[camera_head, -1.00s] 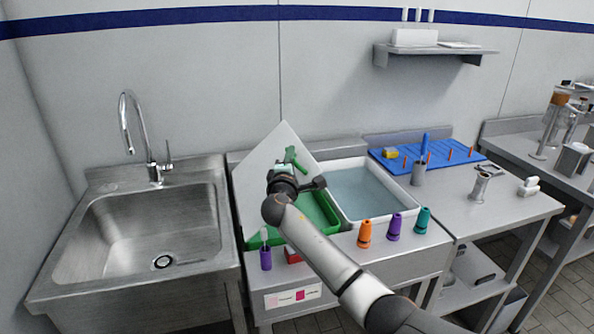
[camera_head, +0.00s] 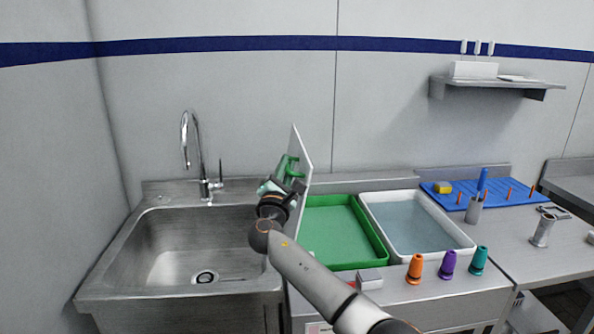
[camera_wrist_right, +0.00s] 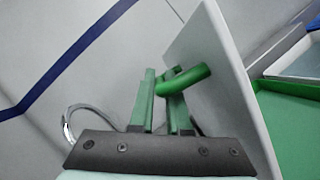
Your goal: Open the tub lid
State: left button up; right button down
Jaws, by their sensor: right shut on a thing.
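The tub lid (camera_head: 301,150) is a white panel with a green handle (camera_wrist_right: 184,80). It stands nearly upright at the left edge of the green tub (camera_head: 378,247), whose inside is exposed. My right gripper (camera_head: 284,182) is on the lid's left side. In the right wrist view its green fingers (camera_wrist_right: 160,98) are shut on the handle, with the lid just to the right. My left gripper is not in view.
A steel sink (camera_head: 190,250) with a tap (camera_head: 190,150) lies left of the lid. A white tub of liquid (camera_head: 415,222) is right of the green tub. Orange (camera_head: 415,269), purple (camera_head: 447,264) and teal (camera_head: 479,260) cones stand at the front edge. A blue mat (camera_head: 500,192) lies further right.

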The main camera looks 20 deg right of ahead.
jog(key=shift+a, duration=0.25)
jog(key=c, duration=0.9)
grip_release()
jog(key=shift+f, duration=0.1)
jog(key=v, duration=1.2)
jog(key=shift+s+b, duration=0.2)
jog(key=shift+b, duration=0.2)
